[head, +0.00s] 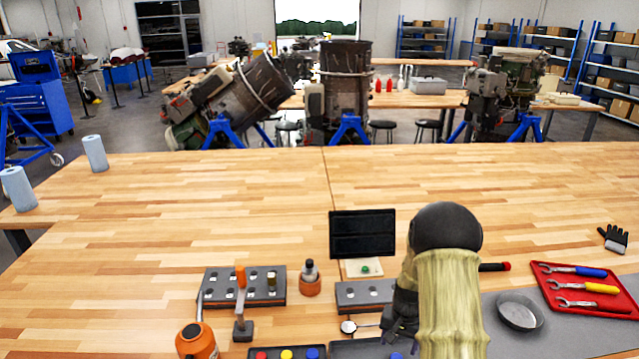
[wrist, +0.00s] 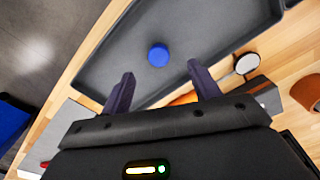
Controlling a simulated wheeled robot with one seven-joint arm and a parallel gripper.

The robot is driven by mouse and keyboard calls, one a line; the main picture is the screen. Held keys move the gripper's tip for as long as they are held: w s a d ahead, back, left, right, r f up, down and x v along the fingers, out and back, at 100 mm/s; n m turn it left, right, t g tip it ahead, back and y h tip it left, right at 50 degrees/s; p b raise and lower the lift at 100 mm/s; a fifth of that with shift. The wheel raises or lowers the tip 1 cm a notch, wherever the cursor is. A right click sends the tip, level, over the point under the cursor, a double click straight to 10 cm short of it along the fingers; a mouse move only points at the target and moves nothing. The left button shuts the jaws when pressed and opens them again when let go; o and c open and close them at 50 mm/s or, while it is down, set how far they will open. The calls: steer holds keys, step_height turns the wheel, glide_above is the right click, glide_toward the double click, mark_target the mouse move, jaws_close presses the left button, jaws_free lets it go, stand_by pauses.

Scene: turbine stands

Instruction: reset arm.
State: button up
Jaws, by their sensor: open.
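My gripper (wrist: 160,72) is open, with its two dark fingers apart and nothing held between them. It hangs over a dark grey tray (wrist: 105,72). A round blue piece (wrist: 158,54) lies in the tray, just beyond the fingertips in the wrist view. In the head view my gripper (head: 400,318) is low at the front of the wooden bench (head: 180,215), partly hidden by my arm in its yellowish sleeve.
A black screen (head: 362,234), a grey block with holes (head: 214,288), an orange-based bottle (head: 310,280) and an orange container (head: 197,342) stand left of my arm. A grey dish (head: 520,313) and a red tray (head: 562,268) of wrenches lie right. The bench's far half is mostly clear.

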steer(key=s+a+r+n+t+b, duration=0.1)
steer(key=s+a+r+n, duration=0.2)
steer(key=s+a+r, duration=0.2)
steer(key=s+a+r+n+t+b, duration=0.1)
steer(key=s+a+r, duration=0.4)
steer(key=s+r, duration=0.6)
steer(key=shift+s+a+r+n+t+b, duration=0.15)
steer(key=shift+s+a+n+t+b, duration=0.25)
steer(key=shift+s+n, duration=0.6)
steer(key=shift+d, duration=0.15)
